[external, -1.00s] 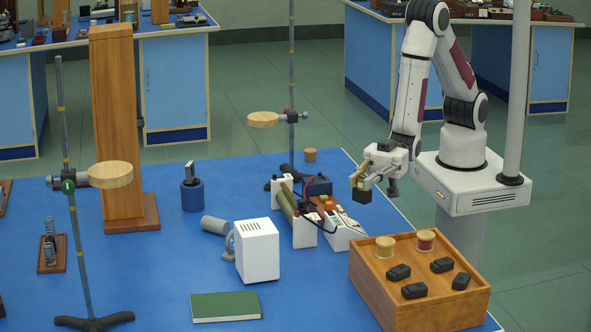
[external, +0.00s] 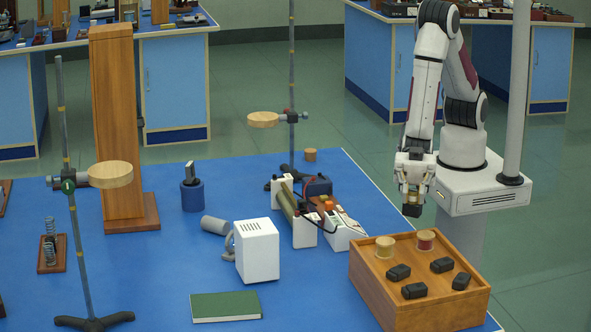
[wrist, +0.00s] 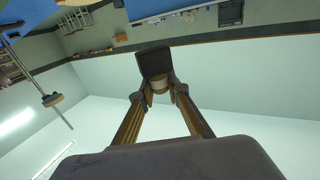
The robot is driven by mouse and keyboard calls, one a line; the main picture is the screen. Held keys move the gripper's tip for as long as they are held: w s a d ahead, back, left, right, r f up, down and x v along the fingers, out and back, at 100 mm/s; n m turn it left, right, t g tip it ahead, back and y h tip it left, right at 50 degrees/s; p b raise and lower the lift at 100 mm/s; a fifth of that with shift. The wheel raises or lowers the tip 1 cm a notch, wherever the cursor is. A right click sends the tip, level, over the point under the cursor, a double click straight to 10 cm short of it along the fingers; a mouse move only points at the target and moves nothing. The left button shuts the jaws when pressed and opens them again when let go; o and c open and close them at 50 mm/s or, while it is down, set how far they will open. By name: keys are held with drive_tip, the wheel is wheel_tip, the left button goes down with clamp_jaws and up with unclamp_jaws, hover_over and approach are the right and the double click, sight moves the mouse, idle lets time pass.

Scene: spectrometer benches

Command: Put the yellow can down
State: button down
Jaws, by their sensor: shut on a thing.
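My gripper (external: 413,194) hangs pointing down at the right, in front of my base and behind the wooden box. It is shut on a small can, whose dark squarish end (external: 412,210) shows below the fingers. In the wrist view, the tan-yellow round part of the can (wrist: 159,86) sits between the fingertips, with the dark square part beyond it. The fingers hide much of it. The can is held in the air, apart from any surface.
The wooden box (external: 375,284) bears a yellowish spool (external: 385,247), a red one (external: 426,240) and several black blocks. A white device (external: 257,250) and a rail with apparatus (external: 304,232) stand on the blue bench left of it. A pale pole (external: 517,90) rises by my base.

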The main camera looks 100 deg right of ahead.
drive_tip(key=shift+f, duration=0.15)
drive_tip(key=shift+f, duration=2.75)
drive_tip(key=shift+f, duration=0.1)
drive_tip(key=shift+f, duration=2)
drive_tip(key=shift+f, duration=0.15)
drive_tip(key=c, duration=2)
unclamp_jaws()
drive_tip(key=shift+o, duration=0.2)
drive_tip(key=shift+d, duration=0.1)
drive_tip(key=v, duration=1.2)
drive_tip(key=shift+r, duration=0.25)
